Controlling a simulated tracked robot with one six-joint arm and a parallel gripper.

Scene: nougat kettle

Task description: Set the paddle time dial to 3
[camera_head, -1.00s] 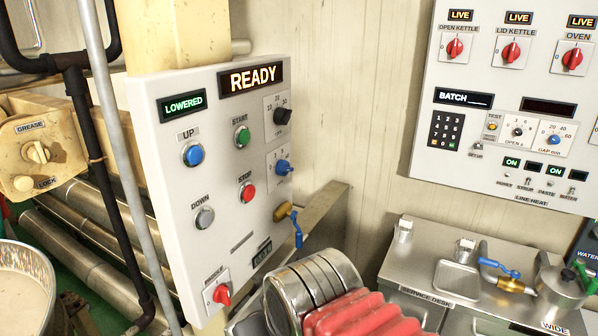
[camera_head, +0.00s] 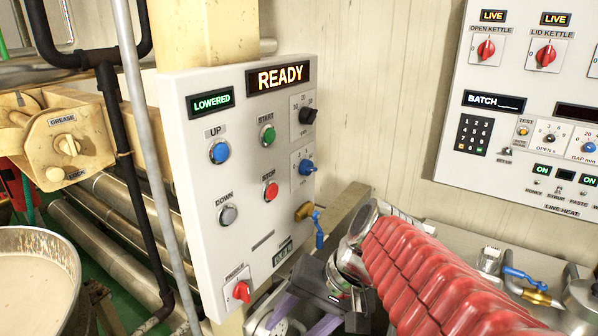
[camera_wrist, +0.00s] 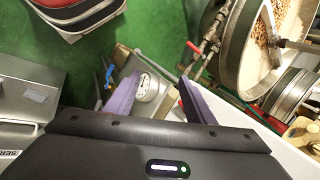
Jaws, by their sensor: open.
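The white control panel (camera_head: 245,200) stands upright left of centre in the head view. Near its right edge are a black dial (camera_head: 307,115) and, below it, a blue dial (camera_head: 306,167). Both have number scales, but their small labels are too blurred for me to tell which is paddle time or the exact setting. My gripper (camera_head: 304,316) is low at the bottom of the head view, below both dials and apart from them. In the wrist view its two purple fingers (camera_wrist: 158,98) are spread, with nothing held between them. Neither dial shows clearly there.
The panel also carries UP (camera_head: 219,152), START (camera_head: 267,136), STOP (camera_head: 270,191) and DOWN (camera_head: 228,215) buttons and a red knob (camera_head: 241,292). A blue-handled valve (camera_head: 318,230) is beside its lower right edge. A kettle (camera_head: 40,285) stands left, the service desk right.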

